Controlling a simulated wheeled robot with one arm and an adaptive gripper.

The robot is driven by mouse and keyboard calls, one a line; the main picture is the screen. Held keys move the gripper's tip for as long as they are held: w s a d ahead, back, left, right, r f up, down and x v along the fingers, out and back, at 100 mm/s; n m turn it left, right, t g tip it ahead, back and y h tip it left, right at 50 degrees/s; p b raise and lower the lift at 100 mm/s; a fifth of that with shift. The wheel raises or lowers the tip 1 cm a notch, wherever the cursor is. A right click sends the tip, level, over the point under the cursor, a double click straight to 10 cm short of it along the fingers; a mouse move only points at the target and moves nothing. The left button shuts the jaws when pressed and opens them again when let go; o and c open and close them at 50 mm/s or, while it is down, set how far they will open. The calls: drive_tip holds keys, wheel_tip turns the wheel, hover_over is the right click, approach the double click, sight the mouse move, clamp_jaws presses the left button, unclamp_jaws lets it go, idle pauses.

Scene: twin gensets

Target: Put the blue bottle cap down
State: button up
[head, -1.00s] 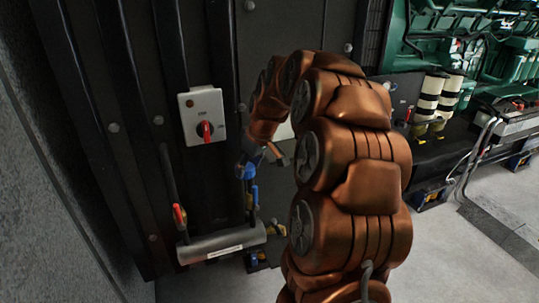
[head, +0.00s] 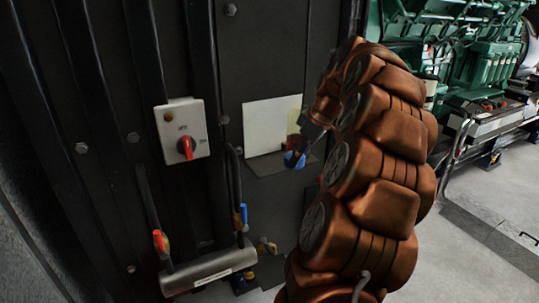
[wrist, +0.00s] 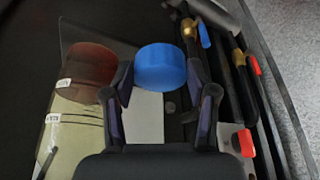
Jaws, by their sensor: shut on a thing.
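The blue bottle cap (wrist: 161,67) is a short round cylinder held between the two dark fingers of my gripper (wrist: 160,80) in the wrist view. In the head view the cap (head: 294,160) shows below my gripper (head: 306,143), in front of a dark ledge (head: 268,165) and a white panel (head: 262,124). I cannot tell whether the cap touches the ledge. My arm hides what lies to the right of it.
A brown-red round container (wrist: 88,72) and a pale yellow one (wrist: 72,135), both labelled, stand left of my gripper. A switch box (head: 182,130) with a red knob is on the dark wall. A grey pipe (head: 209,271) with red and blue levers is below.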

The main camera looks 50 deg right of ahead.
drive_tip(key=p, duration=0.3)
hover_over(267, 164)
drive_tip(key=s, duration=0.2)
drive_tip(key=shift+w+d+f, duration=0.1)
drive_tip(key=shift+w+f, duration=0.05)
drive_tip(key=shift+f, duration=0.25)
drive_tip(key=shift+w+f, duration=0.2)
wheel_tip(267, 164, down, 2)
drive_tip(key=shift+s+f+p, duration=0.1)
drive_tip(key=shift+f+p, duration=0.05)
drive_tip(key=shift+p, duration=0.7)
drive_tip(key=shift+f, duration=0.45)
drive_tip(key=shift+f, duration=0.2)
drive_tip(key=o, duration=1)
drive_tip(key=shift+r, duration=0.1)
